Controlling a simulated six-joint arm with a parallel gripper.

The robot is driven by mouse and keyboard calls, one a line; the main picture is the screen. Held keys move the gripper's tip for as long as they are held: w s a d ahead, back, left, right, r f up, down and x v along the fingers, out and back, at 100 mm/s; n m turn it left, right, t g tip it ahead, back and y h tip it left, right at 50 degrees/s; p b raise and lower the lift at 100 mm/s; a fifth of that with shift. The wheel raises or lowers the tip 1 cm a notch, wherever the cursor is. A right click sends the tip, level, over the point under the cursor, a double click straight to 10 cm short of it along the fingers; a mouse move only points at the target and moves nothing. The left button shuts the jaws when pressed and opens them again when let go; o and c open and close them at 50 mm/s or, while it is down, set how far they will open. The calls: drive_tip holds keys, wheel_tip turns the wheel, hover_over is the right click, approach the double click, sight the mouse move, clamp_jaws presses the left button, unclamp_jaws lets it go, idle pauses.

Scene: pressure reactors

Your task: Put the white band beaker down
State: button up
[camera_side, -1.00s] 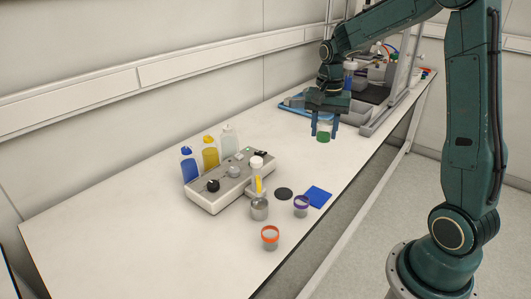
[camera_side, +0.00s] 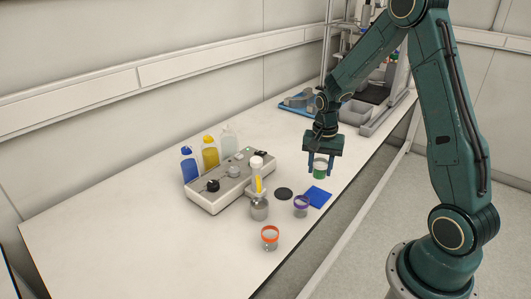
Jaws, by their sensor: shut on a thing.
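My gripper (camera_side: 320,170) points down and is shut on the white band beaker (camera_side: 320,169). The beaker is small and clear, with a pale band at the top and green contents below. It is upright between the fingers. In the picture it is just above the blue square pad (camera_side: 317,197); I cannot tell the exact height of the beaker over the table. The purple band beaker (camera_side: 301,207) stands on the table close to the left of the pad, and the orange band beaker (camera_side: 270,238) stands nearer the front.
A dark round disc (camera_side: 284,194) lies left of the pad. A clear vessel (camera_side: 259,209) stands before a grey bench device (camera_side: 231,183). Blue, yellow and clear bottles (camera_side: 210,153) stand behind the device. The white table (camera_side: 130,235) is bare at the left front.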

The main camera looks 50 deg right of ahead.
drive_tip(key=shift+f, duration=3.8)
drive_tip(key=shift+f, duration=0.1)
drive_tip(key=o, duration=1.1)
drive_tip(key=shift+c, duration=0.2)
wheel_tip(320, 180, up, 11)
drive_tip(key=shift+r, duration=0.65)
